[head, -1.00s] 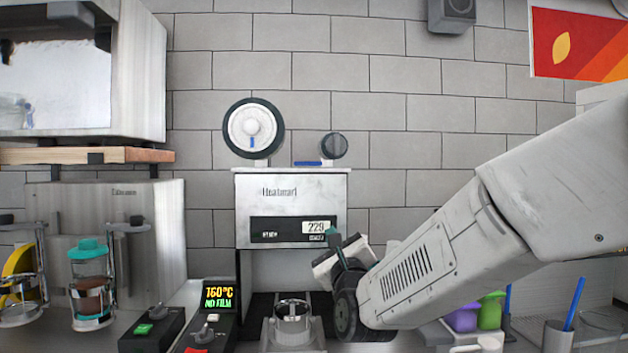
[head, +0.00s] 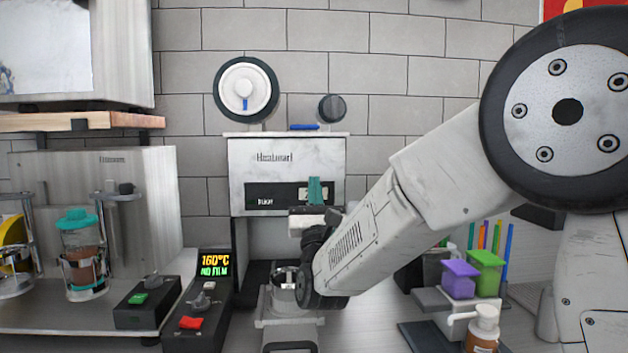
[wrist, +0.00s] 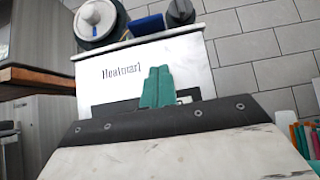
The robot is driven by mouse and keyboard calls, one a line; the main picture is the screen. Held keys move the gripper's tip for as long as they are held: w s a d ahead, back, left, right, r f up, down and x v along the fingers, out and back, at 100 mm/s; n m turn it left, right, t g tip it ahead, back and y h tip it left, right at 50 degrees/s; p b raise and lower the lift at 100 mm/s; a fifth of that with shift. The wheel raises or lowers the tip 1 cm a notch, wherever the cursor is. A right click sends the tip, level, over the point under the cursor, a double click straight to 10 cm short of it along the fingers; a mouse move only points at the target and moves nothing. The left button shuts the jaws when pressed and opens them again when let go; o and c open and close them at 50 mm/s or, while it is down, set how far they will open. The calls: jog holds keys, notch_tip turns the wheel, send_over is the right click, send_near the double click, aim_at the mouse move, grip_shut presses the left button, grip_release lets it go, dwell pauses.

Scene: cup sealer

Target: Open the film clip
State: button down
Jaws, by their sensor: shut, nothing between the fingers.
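The cup sealer (head: 260,160) stands against the wall with its label panel facing me. A flat blue bar (head: 304,127), which looks like the film clip, lies on the sealer's top between the white reel (head: 243,90) and the small dark roll (head: 332,108). In the wrist view the blue bar (wrist: 146,25) shows along the top edge, beyond the fingertips. My gripper (head: 314,180) has teal fingers held together, pointing up and empty. It is in front of the sealer's label panel, below the bar and apart from it. It also shows in the wrist view (wrist: 158,72).
A display (head: 214,264) reads 160°C and NO FILM. A metal cup holder (head: 289,280) sits below my arm. A teal-lidded cup (head: 80,250) stands at left. Purple and green containers (head: 470,275) are at right. The wall above the sealer is free.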

aim_at(303, 128)
jog(key=x, duration=0.7)
jog(key=shift+w+r, duration=0.2)
jog(key=shift+r, duration=0.05)
notch_tip(303, 128, up, 3)
jog(key=shift+f, duration=0.15)
jog(key=shift+r, duration=0.7)
jog(key=shift+n+y, duration=0.3)
jog(key=shift+y, duration=0.2)
